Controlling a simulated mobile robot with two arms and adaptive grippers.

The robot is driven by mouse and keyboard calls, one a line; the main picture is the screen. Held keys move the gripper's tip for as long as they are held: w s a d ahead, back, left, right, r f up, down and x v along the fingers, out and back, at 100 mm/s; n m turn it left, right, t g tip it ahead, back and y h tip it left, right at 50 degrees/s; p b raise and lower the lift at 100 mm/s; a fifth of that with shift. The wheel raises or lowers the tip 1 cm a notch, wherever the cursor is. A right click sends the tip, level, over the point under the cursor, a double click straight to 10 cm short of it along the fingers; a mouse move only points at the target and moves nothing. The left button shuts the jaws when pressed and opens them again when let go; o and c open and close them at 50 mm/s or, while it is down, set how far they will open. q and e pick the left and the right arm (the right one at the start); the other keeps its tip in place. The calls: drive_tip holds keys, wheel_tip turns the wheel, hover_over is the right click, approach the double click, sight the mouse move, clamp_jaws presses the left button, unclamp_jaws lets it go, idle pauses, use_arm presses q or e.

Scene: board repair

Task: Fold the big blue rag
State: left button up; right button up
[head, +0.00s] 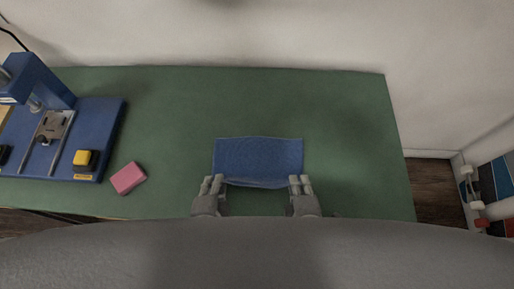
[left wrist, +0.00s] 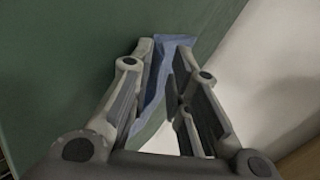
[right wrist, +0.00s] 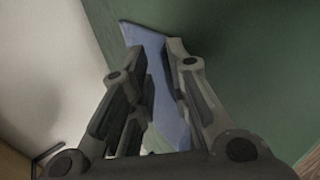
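The big blue rag (head: 258,160) lies spread on the green table near its front edge, roughly rectangular. Its near edge bows and looks slightly rumpled. My left gripper (head: 212,182) is at the rag's near left corner, and my right gripper (head: 300,183) is at its near right corner. In the left wrist view the rag (left wrist: 172,50) shows between and beyond the parted fingers. In the right wrist view the rag (right wrist: 150,38) also shows beyond and between the parted fingers. Both grippers look open; whether the fingers touch the cloth is hard to tell.
A pink sponge-like block (head: 128,178) lies left of the rag. A blue repair stand (head: 108,120) with a yellow-topped block (head: 86,160) fills the table's left end. The green table (head: 350,130) is clear behind and right of the rag. A white wall stands behind.

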use_arm(q)
drive_tip(key=o, duration=0.3)
use_arm(e)
drive_tip(key=o, duration=0.3)
use_arm(q)
drive_tip(key=shift+o, duration=0.2)
use_arm(e)
drive_tip(key=shift+o, duration=0.2)
